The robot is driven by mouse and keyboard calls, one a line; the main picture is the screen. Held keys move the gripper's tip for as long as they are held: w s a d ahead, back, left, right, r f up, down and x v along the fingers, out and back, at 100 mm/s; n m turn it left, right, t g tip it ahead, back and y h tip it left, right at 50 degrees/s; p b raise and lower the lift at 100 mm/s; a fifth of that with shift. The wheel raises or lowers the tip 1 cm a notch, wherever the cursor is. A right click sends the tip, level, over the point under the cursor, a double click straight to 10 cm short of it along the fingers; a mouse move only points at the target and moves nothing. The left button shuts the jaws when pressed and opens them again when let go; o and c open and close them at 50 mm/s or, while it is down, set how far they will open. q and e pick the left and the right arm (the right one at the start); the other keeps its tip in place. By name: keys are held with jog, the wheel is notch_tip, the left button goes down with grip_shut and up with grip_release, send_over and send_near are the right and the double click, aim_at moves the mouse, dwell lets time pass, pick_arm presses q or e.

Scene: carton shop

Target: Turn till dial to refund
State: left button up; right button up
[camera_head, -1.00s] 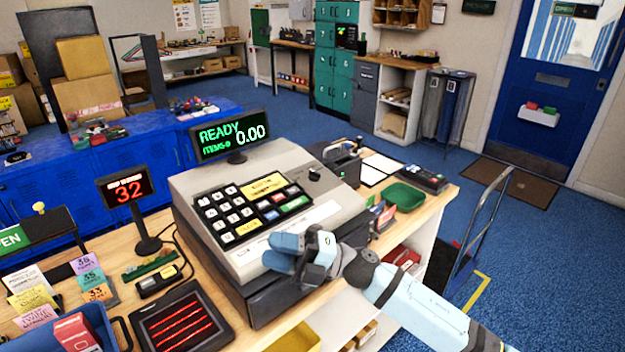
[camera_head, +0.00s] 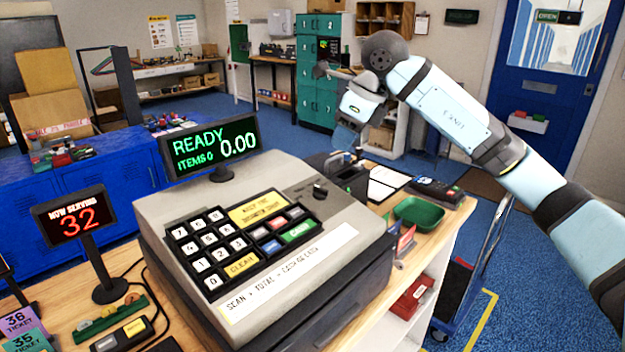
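The till (camera_head: 270,240) is a beige cash register on the wooden counter. Its display (camera_head: 212,146) reads READY, ITEMS 0, 0.00. The dial (camera_head: 319,188) is a small dark knob on the till's top right, beyond the keypad; its markings are too small to read. My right gripper (camera_head: 345,138) hangs fingers-down above and beyond the dial in the picture, apart from it. No object shows in it, and its finger gap is not clear. My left gripper is out of view.
A dark card or receipt device (camera_head: 348,174) stands right behind the till, near a clipboard (camera_head: 385,183), a green tray (camera_head: 419,213) and a handheld terminal (camera_head: 436,190). The "Now serving 32" sign (camera_head: 75,219) stands left of the till. The till's top is clear.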

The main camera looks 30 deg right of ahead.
aim_at(322, 188)
jog(key=x, duration=1.2)
jog(key=shift+s+a+f, duration=0.15)
jog(key=shift+s+f, duration=0.1)
jog(key=shift+w+f, duration=0.15)
jog(key=shift+f, duration=0.25)
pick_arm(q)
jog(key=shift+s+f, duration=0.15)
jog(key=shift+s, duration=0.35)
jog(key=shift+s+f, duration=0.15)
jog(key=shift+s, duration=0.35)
pick_arm(e)
grip_shut()
